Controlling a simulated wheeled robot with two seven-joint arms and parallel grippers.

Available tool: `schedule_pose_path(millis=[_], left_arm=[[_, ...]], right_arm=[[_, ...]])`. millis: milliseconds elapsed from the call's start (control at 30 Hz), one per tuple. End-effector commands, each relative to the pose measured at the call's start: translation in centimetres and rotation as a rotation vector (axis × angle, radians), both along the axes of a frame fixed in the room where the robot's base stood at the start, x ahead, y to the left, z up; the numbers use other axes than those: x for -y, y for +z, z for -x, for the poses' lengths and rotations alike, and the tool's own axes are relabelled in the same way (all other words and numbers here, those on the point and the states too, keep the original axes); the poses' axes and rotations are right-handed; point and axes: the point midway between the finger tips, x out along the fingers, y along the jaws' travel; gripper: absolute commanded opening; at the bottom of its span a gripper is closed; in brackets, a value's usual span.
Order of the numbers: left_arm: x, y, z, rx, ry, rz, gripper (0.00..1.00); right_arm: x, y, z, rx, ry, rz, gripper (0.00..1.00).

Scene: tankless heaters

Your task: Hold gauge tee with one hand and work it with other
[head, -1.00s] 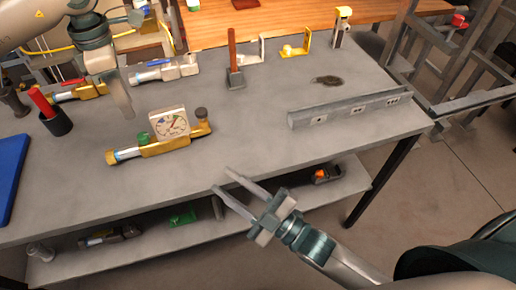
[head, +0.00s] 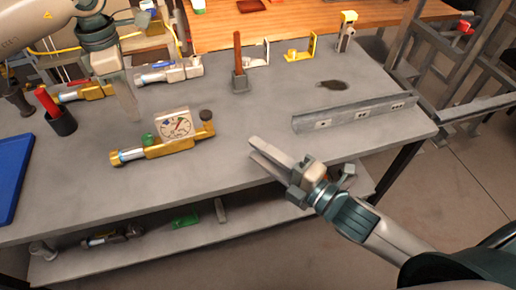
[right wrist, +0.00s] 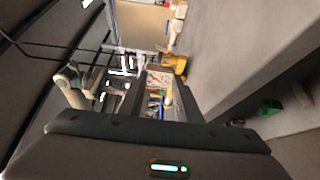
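The gauge tee lies on the grey bench in the head view, with a brass body (head: 168,149), a white square dial (head: 174,125), a green knob and a dark round cap. My left gripper (head: 133,114) points down behind and left of the tee, apart from it. Its fingers overlap and blur, so their opening is unclear.
A grey slotted rail (head: 350,116) lies at the bench's right. More brass fittings (head: 90,91), a dark cup (head: 61,122) and a blue tray (head: 12,170) are left.

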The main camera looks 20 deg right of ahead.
Motion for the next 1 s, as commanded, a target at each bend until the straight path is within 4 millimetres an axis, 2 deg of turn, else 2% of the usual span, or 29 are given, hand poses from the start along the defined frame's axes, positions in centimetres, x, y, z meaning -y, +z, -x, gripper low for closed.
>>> schedule_pose_path(millis=[267,467,1000], left_arm=[[0.0,0.0,0.0,0.0,0.0,0.0,0.31],[0.0,0.0,0.0,0.0,0.0,0.0,0.31],[0.0,0.0,0.0,0.0,0.0,0.0,0.31]], right_arm=[[-0.5,0.1,-0.8,0.001,0.0,-0.003,0.31],[-1.5,0.1,-2.3,0.002,0.0,-0.002,0.31],[-6.1,0.1,-9.4,0.0,0.0,-0.004,0.31]])
